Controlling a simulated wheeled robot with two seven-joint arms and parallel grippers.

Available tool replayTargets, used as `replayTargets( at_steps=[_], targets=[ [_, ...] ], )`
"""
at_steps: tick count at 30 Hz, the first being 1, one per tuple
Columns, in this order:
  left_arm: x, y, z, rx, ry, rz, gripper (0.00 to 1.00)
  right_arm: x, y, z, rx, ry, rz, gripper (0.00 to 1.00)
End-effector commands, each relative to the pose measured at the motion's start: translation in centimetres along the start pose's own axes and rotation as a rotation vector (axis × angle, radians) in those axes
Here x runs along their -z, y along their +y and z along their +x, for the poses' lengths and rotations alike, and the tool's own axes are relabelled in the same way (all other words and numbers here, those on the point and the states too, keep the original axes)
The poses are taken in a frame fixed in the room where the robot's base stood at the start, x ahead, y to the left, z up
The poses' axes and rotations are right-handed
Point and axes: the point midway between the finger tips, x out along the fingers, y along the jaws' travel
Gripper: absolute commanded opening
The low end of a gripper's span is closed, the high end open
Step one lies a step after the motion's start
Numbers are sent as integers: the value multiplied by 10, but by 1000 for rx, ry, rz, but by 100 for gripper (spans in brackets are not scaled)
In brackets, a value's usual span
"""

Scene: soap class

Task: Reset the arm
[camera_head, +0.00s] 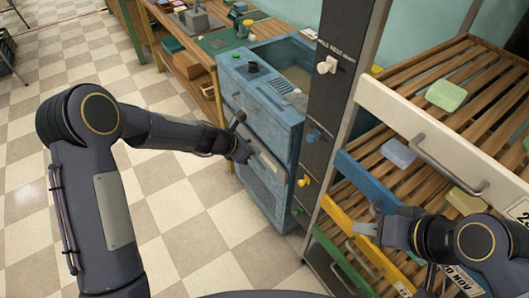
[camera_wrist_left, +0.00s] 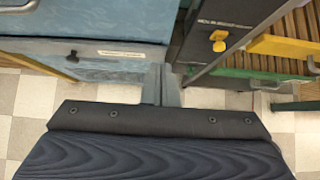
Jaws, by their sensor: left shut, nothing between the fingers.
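My left arm comes in from the left in the head view, bent at the elbow. My left gripper (camera_head: 246,152) is in front of the blue cabinet (camera_head: 275,150), near its drawer fronts; I cannot tell whether it touches them. In the left wrist view my left gripper (camera_wrist_left: 160,84) has its fingers together and holds nothing. My right gripper (camera_head: 364,222) is at the lower right, in front of the blue and yellow rack drawers; its fingers are too small and overlapped to tell open from shut.
A slatted rack (camera_head: 440,120) with white, blue, yellow and green fronts stands at right, holding a green soap (camera_head: 446,95) and a blue soap (camera_head: 398,152). A dark post (camera_head: 330,90) with coloured knobs separates it from the cabinet. Checkered floor (camera_head: 180,215) is clear at left.

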Motion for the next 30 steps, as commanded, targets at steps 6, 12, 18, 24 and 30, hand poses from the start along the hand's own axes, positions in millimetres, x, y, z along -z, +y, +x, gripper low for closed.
replayTargets(
  at_steps=[6, 12, 18, 24, 30],
  targets=[
    [0, 0, -18, 0, 0, 1, 0, 0, 0, 0, 0, 1, 0, 36],
    [0, 0, -21, 0, 0, 4, 0, 0, 0, 0, 0, 0, 0, 36],
    [-15, -2, -74, -13, -22, 212, 0, 0, 0, -1, 0, 0, 0, 36],
    [-19, -33, -184, -31, -17, 729, 0, 0, 0, 0, 0, 0, 0, 36],
    [11, -86, -275, -35, 60, 1254, 0, 0, 0, 0, 0, 0, 0, 36]
  ],
)
